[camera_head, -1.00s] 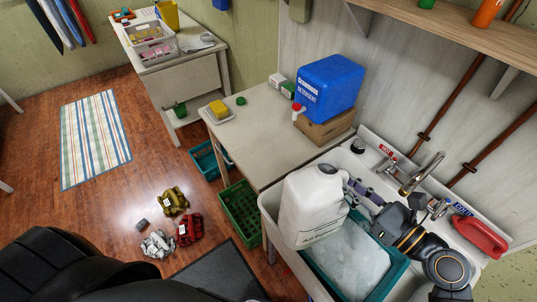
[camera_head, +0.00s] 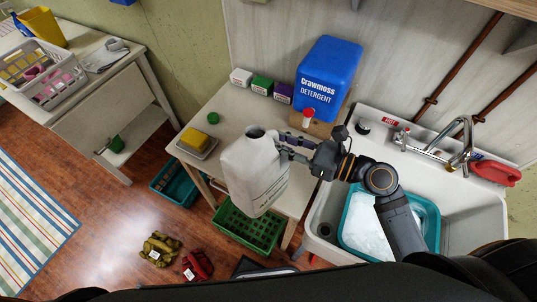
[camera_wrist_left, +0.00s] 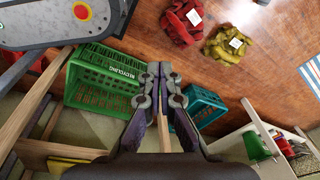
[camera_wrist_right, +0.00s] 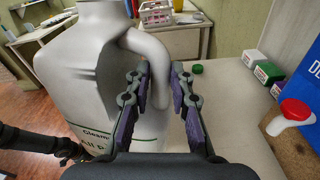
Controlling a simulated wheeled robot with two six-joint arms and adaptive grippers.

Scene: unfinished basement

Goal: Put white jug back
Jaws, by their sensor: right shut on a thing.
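The white jug (camera_head: 255,175) hangs in front of the table's front edge, above the green crate, in the head view. My right gripper (camera_head: 287,145) is shut on its handle. In the right wrist view the jug (camera_wrist_right: 95,85) fills the left side, roughly upright, with the handle between the fingers (camera_wrist_right: 158,95). The jug's open dark mouth shows on top. My left gripper (camera_wrist_left: 161,72) shows only in its wrist view. Its fingers are together with nothing visible between them, above the crates.
The table (camera_head: 225,100) holds a blue detergent container (camera_head: 327,75), small boxes (camera_head: 262,85) and a yellow sponge on a dish (camera_head: 196,140). The sink (camera_head: 470,190) at right holds a teal tub (camera_head: 433,225). Below stand a green crate (camera_head: 240,228) and teal crate (camera_head: 172,185).

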